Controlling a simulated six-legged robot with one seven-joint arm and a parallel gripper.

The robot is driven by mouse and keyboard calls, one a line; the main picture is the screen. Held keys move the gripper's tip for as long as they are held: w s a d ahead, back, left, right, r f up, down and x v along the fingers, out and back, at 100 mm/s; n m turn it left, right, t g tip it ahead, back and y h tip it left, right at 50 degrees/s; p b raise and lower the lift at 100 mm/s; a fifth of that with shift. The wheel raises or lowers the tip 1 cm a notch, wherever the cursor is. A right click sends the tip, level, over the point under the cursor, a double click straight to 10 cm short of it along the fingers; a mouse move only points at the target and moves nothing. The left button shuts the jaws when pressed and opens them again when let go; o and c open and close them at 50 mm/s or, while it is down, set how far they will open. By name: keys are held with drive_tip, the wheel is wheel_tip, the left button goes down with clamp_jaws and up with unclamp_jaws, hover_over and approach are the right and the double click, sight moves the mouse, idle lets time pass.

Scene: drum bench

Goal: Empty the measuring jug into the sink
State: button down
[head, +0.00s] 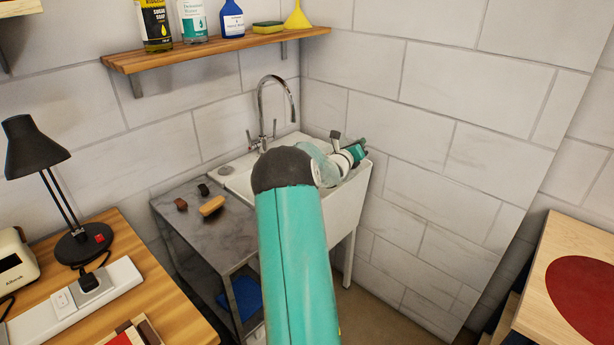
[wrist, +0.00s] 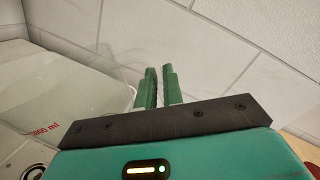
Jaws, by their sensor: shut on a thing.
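The measuring jug (wrist: 95,75) is clear, with a red volume mark, and fills the left of the wrist view. My gripper (wrist: 160,80) has its two green fingers close together, shut on the jug at its right side; the held part is mostly hidden between them. In the head view my gripper (head: 361,144) is over the right end of the white sink (head: 360,200), near the corner wall. The jug is hard to make out there, partly behind my arm. I cannot tell its tilt or whether liquid is in it.
A chrome tap (head: 262,100) rises behind the sink. A grey side table (head: 195,222) with a brush (head: 211,206) and small dark items stands left of it. A wooden shelf (head: 215,50) with bottles is above. Tiled wall is close on the right.

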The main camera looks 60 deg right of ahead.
sight(344, 141)
drive_tip(key=w+n, duration=0.1)
drive_tip(key=w+r+n, duration=0.1)
drive_tip(key=n, duration=0.1)
drive_tip(key=shift+w+a+r, duration=0.15)
drive_tip(key=shift+w+r, duration=0.1)
drive_tip(key=shift+w, duration=0.15)
drive_tip(key=shift+w+a+f+n, duration=0.1)
drive_tip(key=shift+w+f+n, duration=0.2)
drive_tip(key=shift+w+n, duration=0.25)
drive_tip(key=shift+w+f+n, duration=0.25)
drive_tip(key=shift+w+n, duration=0.2)
drive_tip(key=shift+n, duration=0.2)
drive_tip(key=shift+w+n, duration=0.6)
drive_tip(key=shift+w+r, duration=0.1)
drive_tip(key=shift+w, duration=0.1)
